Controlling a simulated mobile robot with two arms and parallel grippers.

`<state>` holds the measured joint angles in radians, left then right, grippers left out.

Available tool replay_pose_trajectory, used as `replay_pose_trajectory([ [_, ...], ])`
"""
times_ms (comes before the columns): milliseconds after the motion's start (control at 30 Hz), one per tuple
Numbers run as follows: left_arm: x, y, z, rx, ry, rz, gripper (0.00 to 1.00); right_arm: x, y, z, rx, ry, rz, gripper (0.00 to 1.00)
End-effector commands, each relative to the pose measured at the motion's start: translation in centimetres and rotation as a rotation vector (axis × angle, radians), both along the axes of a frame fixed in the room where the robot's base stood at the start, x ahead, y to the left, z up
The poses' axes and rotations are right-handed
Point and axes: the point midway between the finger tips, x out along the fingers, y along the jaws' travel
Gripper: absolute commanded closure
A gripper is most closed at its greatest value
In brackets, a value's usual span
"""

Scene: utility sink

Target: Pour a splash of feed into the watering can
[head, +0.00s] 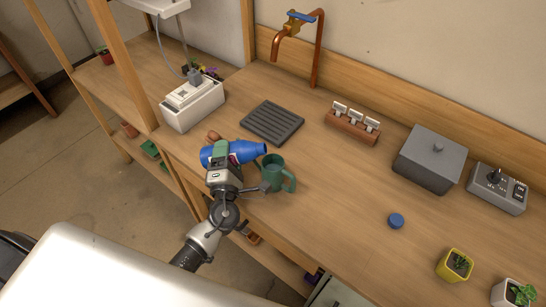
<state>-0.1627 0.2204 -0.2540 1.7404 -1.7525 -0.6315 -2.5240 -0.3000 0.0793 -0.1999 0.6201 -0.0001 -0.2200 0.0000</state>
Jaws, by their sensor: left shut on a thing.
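My left gripper (225,163) is shut on a blue bottle (246,150), with its fingers around the bottle's body. The bottle is tipped over to about level, and its narrower end points right. That end is over or just behind the rim of the green watering can (275,175), which stands upright on the bench. I cannot tell whether liquid is flowing, and the inside of the can is not clear. A round blue cap (396,221) lies on the bench to the right. My right gripper is not in view.
A dark ribbed mat (272,122) lies behind the can. A white box (192,104), a copper tap (316,50), a wooden rack (352,126), a grey lidded box (430,158) and a switch box (497,188) stand around. Clear wood surrounds the cap. A yellow pot (454,266) is front right.

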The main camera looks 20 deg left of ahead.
Motion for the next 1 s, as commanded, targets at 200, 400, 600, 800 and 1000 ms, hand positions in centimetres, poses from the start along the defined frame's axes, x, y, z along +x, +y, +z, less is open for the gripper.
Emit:
replay_pose_trajectory([
  [200, 0.0, -0.1, 0.3, 0.012, 0.001, 0.0, 0.69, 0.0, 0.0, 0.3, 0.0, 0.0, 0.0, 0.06],
  [400, 0.1, -0.1, 0.4, 0.024, 0.004, 0.0, 0.69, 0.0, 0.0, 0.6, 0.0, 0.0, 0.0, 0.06],
  [600, 0.1, -0.2, 0.5, 0.036, 0.007, 0.0, 0.69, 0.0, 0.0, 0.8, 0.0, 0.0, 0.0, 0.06],
  [800, 0.1, -0.2, 0.7, 0.049, 0.011, 0.0, 0.69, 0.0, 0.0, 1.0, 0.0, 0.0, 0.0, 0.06],
  [1000, 0.1, -0.3, 0.8, 0.06, 0.014, 0.0, 0.69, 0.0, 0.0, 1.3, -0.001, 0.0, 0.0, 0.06],
])
